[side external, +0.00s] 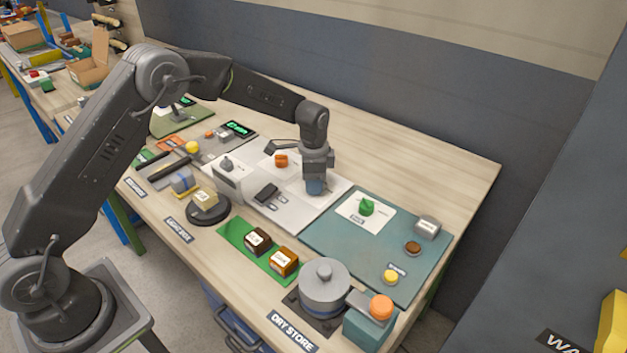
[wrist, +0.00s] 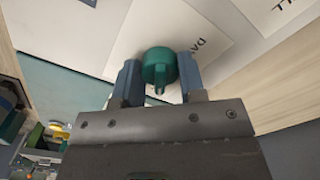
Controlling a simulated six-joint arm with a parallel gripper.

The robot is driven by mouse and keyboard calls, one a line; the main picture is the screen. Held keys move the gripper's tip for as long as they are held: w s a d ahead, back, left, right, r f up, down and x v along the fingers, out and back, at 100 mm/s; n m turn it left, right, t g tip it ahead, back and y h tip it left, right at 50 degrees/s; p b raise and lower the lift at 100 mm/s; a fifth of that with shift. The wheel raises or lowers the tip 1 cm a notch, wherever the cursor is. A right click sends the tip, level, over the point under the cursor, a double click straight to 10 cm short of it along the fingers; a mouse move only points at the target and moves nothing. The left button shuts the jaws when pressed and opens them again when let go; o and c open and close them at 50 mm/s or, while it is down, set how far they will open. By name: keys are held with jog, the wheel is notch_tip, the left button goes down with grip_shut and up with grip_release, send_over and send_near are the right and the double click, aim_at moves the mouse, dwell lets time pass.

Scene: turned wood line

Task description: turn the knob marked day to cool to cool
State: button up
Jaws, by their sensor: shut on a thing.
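In the wrist view a dark teal-green knob (wrist: 160,67) stands between the two fingers of my gripper (wrist: 159,78), which is shut on it. A small nub on the knob points toward the gripper body. The knob sits on a white card (wrist: 125,35); part of a word, seemingly "DA", shows beside it, and the rest of its marking is hidden. In the side view my gripper (side external: 316,187) points down at the right part of the pale panel (side external: 290,213) and hides the knob.
An orange knob (side external: 281,160) stands left of my gripper. A teal board (side external: 335,245) to the right carries a green knob (side external: 366,207), a grey block (side external: 427,228) and a yellow button (side external: 390,277). A dark switch (side external: 266,192) lies in front. The bench behind is clear.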

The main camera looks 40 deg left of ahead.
dwell(0.5)
jog(key=o, duration=0.9)
jog(key=shift+r, duration=0.15)
jog(key=shift+r, duration=6.85)
